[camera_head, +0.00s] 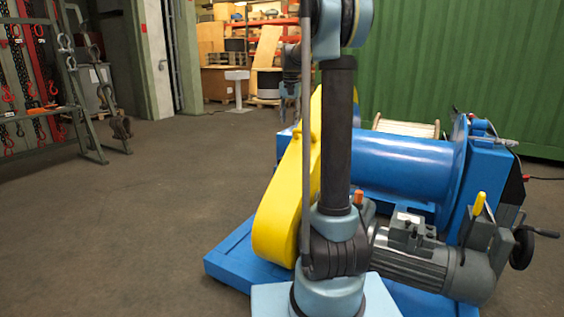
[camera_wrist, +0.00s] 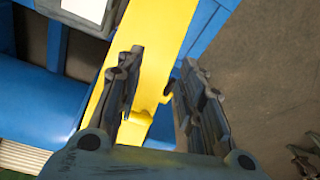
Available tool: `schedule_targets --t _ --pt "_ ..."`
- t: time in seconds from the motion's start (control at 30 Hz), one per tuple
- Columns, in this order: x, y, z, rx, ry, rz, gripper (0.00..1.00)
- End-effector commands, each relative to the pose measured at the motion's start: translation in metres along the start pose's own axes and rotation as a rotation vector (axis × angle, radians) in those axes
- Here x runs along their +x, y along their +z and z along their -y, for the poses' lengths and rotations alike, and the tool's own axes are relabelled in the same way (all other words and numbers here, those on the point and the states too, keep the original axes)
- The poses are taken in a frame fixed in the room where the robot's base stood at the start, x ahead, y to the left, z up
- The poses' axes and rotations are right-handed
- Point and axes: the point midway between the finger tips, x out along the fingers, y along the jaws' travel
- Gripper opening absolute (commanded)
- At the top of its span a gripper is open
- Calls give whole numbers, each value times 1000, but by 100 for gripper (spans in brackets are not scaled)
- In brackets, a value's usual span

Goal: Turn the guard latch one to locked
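The yellow chain guard (camera_head: 285,205) stands on the left side of a blue winch, partly hidden behind my arm. In the wrist view the guard (camera_wrist: 160,35) runs diagonally down from the top. A small yellow tab (camera_wrist: 139,117) sticks out at the guard's lower edge between my fingers. I cannot tell whether it is guard latch one or how a latch is turned. My gripper (camera_wrist: 160,68) is open, with its two fingers spread over the guard and nothing seen held between them. In the head view I cannot make out the gripper clearly.
The blue winch drum (camera_head: 400,165) and grey motor (camera_head: 430,268) stand right of my arm. A yellow-handled lever (camera_head: 479,203) rises from the motor. A rack of chains (camera_head: 40,90) stands at left. The floor (camera_head: 130,220) between is clear.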

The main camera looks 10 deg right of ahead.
Motion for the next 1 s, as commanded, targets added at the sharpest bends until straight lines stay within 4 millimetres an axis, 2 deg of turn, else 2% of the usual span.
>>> schedule_targets --t 0.03,0.2,0.37,0.6,0.8,1.0 --pt "4 -18 7 12 1 3 35" --pt "21 -68 28 58 5 12 35" --pt "42 -112 46 100 9 20 35" --pt "83 -170 69 164 20 41 35" --pt "116 -201 82 209 35 68 35" --pt "139 -217 89 238 48 90 35"
